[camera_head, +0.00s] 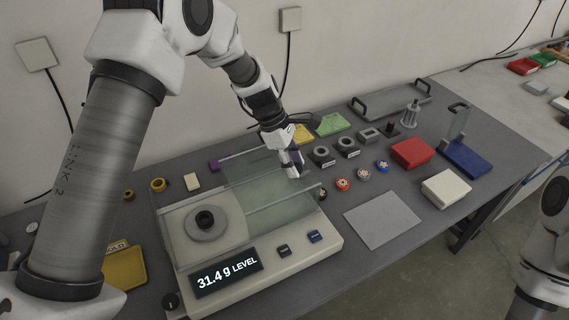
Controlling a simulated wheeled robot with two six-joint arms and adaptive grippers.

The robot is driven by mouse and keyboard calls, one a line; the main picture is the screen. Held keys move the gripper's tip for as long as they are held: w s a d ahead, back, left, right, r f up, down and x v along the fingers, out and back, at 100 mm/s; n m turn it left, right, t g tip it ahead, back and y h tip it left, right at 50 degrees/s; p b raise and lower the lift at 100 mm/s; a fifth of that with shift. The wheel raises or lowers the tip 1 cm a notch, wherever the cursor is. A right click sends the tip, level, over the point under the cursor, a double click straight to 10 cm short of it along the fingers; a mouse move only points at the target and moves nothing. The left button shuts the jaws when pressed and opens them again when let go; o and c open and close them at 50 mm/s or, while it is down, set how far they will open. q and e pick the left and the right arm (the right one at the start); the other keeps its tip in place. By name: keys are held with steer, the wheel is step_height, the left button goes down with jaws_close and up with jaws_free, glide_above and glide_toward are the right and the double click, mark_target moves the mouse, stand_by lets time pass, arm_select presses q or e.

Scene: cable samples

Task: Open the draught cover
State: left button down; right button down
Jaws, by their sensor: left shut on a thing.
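A cream balance (320,248) stands on the dark grey table, its display (226,272) reading 31.4 g LEVEL. A dark ring-shaped piece (205,219) sits on its round grey pan (190,236). The clear, greenish draught cover (255,179) lies over the right and back part of the balance, to the right of the pan. My left gripper (293,172) comes down at the cover's right side and is shut on it; its fingertips are small, and the exact grip point is hard to see. My right gripper is out of view.
Right of the balance are a grey mat (382,220), a white box (446,188), a red box (410,153), a blue stand (466,158) and several small round pieces. A yellow tray (124,268) is at left.

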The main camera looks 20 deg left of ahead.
arm_select(q)
steer(key=shift+s+a+f, duration=0.1)
steer(key=shift+s+f, duration=0.2)
steer(key=c, duration=1.1)
jaws_free()
steer(key=o, duration=0.4)
steer(key=shift+c, duration=0.2)
steer(key=shift+w, duration=0.3)
steer(key=v, duration=1.2)
steer(key=shift+w, duration=0.1)
